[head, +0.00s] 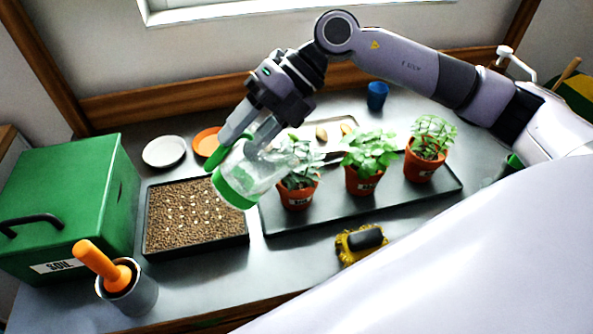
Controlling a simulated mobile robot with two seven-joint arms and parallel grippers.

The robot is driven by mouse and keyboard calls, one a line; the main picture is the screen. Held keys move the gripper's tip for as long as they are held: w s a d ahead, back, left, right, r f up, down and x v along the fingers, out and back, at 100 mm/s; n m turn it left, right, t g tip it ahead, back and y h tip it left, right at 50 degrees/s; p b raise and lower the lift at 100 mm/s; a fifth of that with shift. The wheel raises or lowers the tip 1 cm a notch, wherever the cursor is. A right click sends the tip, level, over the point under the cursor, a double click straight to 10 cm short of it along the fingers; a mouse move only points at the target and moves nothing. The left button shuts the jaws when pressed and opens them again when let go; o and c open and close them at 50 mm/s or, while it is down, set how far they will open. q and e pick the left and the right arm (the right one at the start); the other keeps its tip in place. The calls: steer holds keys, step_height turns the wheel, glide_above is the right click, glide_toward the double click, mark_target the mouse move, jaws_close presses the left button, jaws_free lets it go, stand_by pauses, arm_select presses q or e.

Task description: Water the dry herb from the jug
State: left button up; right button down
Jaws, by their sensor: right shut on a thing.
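A clear jug (262,172) with green parts hangs in the air between the seed tray and the leftmost pot. It looks tilted, with a green band at its lower left. My right gripper (240,146) is shut on the jug from above. Three herbs in terracotta pots stand in a dark tray (403,205). The left herb (302,172) is dull grey-green and partly behind the jug. The middle herb (371,153) is bright green and full. The right herb (434,132) is green and upright. Any water in the jug is hard to make out. My left gripper is not in view.
A pebbly seed tray (243,240) lies left of the pots. A green soil box (75,205) and a grey pot with an orange-handled tool (130,290) stand at left. A yellow brush (360,243) lies in front. Plates (164,151) and a blue cup (377,94) are behind.

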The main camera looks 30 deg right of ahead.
steer(key=shift+a, duration=0.15)
stand_by(0.3)
stand_by(0.4)
steer(key=shift+d+r+y+b, duration=0.25)
steer(key=shift+d+y+b, duration=0.15)
steer(key=shift+d+y, duration=0.1)
steer(key=shift+a, duration=0.3)
stand_by(0.5)
steer(key=shift+d+r, duration=0.1)
stand_by(0.6)
